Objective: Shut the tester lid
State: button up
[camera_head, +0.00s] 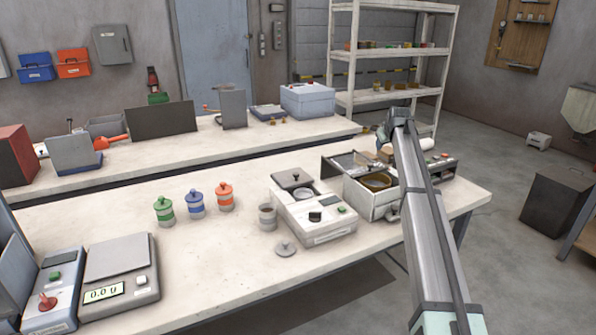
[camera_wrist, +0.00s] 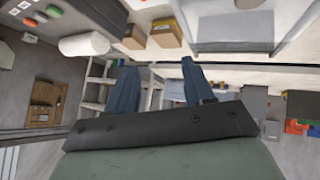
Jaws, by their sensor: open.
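A white tester (camera_head: 318,222) with a dark knob and a green button stands on the front bench. A grey lid (camera_head: 293,178) with a small knob is raised at its back left, beside an open round well. Right of it, a pale box (camera_head: 372,202) holds a round dish, with a dark-framed flap (camera_head: 345,163) standing open on its left. I cannot tell for certain which of the two the task means. My gripper (camera_head: 384,142) is above and behind the pale box, apart from both. In the wrist view my gripper (camera_wrist: 161,82) has spread, empty fingers.
A grey cup (camera_head: 267,217) and a loose round lid (camera_head: 285,247) stand close to the white tester. Green, blue and orange jars (camera_head: 195,204) stand to the left. A scale (camera_head: 120,260) is at front left. My arm hides part of the bench's right end.

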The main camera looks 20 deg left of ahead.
jog(key=s+a+r+n+g+y, duration=0.1)
jog(key=s+a+n+g, duration=0.1)
jog(key=s+a, duration=0.5)
jog(key=s+a+r+n+g+y, duration=0.1)
jog(key=s+a+g, duration=0.15)
jog(key=a, duration=0.75)
jog(key=n+g, duration=0.2)
send_near(296, 174)
jog(key=x, duration=0.7)
jog(key=shift+w+a+f, duration=0.1)
jog(key=shift+w+f, duration=0.1)
jog(key=shift+f, duration=0.15)
grip_shut()
